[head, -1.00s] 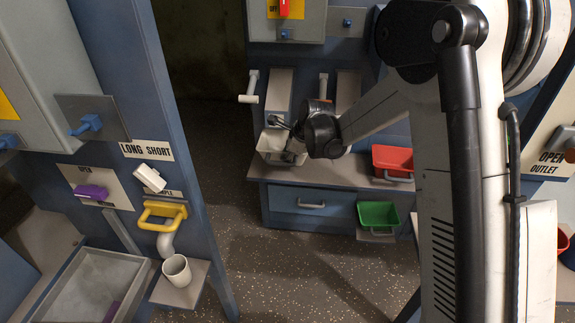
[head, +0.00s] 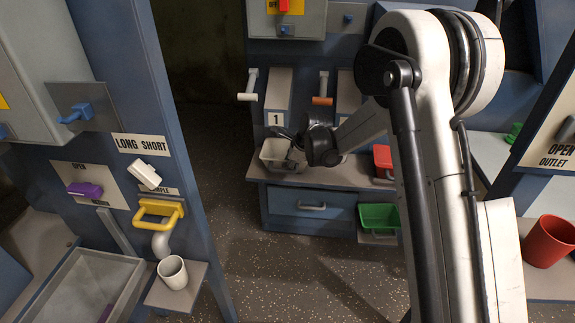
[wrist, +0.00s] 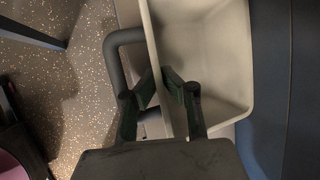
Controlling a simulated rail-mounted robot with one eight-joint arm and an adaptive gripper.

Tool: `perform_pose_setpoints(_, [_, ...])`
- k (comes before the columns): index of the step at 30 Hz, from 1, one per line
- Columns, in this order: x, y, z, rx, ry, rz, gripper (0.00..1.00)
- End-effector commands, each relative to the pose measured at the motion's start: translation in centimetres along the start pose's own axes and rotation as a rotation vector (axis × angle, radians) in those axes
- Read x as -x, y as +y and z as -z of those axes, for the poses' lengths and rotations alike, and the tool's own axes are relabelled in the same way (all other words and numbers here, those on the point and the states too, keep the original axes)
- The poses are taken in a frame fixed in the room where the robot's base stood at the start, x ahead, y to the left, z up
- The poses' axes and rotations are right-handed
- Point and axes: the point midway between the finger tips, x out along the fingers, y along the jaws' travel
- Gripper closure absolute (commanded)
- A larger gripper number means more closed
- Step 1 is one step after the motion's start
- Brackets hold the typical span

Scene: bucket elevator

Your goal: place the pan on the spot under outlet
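A pale beige pan (head: 270,157) with a dark grey handle (wrist: 114,55) sits at the front of the far counter, below the chute marked 1. My gripper (head: 287,137) is at this pan. In the wrist view, my gripper (wrist: 163,73) has one fingertip on each side of the pan's wall, close against it, near the handle. The pan (wrist: 225,85) looks empty inside. The outlet sign (head: 556,160) is on a panel at the far right. A grey shelf (head: 548,286) lies below it; no marked spot is visible there.
A red container (head: 549,240) stands on the right shelf. A red bin (head: 383,160) and a green bin (head: 378,216) are right of the pan. A white cup (head: 173,272) stands on a ledge by a yellow handle (head: 158,213) at left. The speckled floor between is open.

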Motion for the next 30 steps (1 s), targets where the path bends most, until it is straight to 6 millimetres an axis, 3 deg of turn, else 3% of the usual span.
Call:
perform_pose_setpoints(7, [-0.2, 0.1, 0.1, 0.000, 0.000, 0.000, 1.00])
perform_pose_setpoints(12, [-0.2, 0.1, 0.1, 0.000, 0.000, 0.000, 0.77])
perform_pose_setpoints(22, [0.1, 0.0, 0.0, 0.000, 0.000, 0.000, 0.76])
perform_pose_setpoints(26, [1.4, -0.1, -0.1, -0.001, 0.000, 0.000, 0.76])
perform_pose_setpoints(30, [4.0, -0.1, -0.1, -0.001, 0.000, 0.000, 0.76])
